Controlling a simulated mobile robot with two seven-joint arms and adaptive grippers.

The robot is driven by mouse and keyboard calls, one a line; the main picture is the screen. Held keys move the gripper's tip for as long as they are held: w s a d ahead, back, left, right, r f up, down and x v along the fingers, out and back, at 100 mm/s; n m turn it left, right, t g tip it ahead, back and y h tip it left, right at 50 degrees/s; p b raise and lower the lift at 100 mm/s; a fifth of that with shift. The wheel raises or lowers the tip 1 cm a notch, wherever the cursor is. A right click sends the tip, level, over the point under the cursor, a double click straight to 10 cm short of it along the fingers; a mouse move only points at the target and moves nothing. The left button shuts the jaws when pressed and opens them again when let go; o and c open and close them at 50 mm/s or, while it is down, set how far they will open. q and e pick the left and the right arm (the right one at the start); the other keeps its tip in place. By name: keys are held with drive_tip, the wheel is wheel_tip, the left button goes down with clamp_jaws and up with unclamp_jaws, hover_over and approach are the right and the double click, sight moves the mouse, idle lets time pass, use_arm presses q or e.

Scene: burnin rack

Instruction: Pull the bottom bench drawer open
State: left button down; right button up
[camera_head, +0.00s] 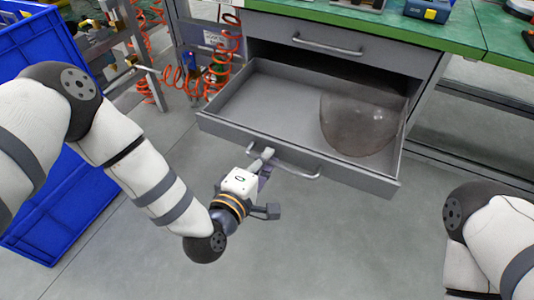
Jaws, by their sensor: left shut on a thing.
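The bottom bench drawer (225,125) is grey and stands pulled out from under the green-topped bench. Its bar handle (308,175) runs along the middle of the front panel. A brownish see-through dome-shaped thing (358,125) sits in the right part of the drawer. My left gripper (265,160) is at the left end of the handle and is shut on it. The wrist hides part of the fingers. My right arm shows at the lower right, but its gripper is out of the picture.
The upper drawer (370,50) is shut above the open one. The green bench top (390,28) holds tools and a blue box (428,10). Blue crates (70,200) stand at the left, near my left arm. Orange coiled hoses (222,65) hang left of the bench. The floor before the drawer is clear.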

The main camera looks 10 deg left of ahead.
idle(0.3)
use_arm(q)
drive_tip(key=c, duration=2)
unclamp_jaws()
drive_tip(key=shift+o, duration=0.2)
drive_tip(key=v, duration=1.2)
